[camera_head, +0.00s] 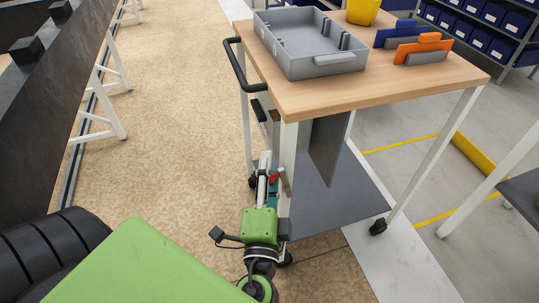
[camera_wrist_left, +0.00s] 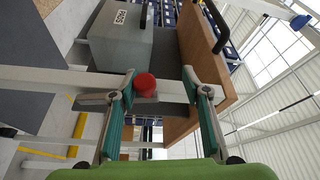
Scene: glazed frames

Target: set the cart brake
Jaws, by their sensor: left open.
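The cart (camera_head: 400,86) has a wooden top, white legs and a grey lower shelf. A red round knob (camera_head: 275,177) shows low by its near left leg, partly hidden by my gripper. In the left wrist view the red knob (camera_wrist_left: 145,84) appears between the two fingers, in front of a white bar. My left gripper (camera_head: 269,172) is open with its fingers toward the knob, and its teal finger pads (camera_wrist_left: 158,88) show on both sides. I cannot tell whether either finger touches the knob. My right gripper is not in view.
A grey tray (camera_head: 310,45), a yellow bin (camera_head: 363,10) and blue and orange pieces (camera_head: 424,48) are on the cart top. A black handle (camera_head: 241,70) sticks out at its left end. Dark caster wheels (camera_head: 377,226) stand below. Tan floor (camera_head: 180,120) lies open to the left.

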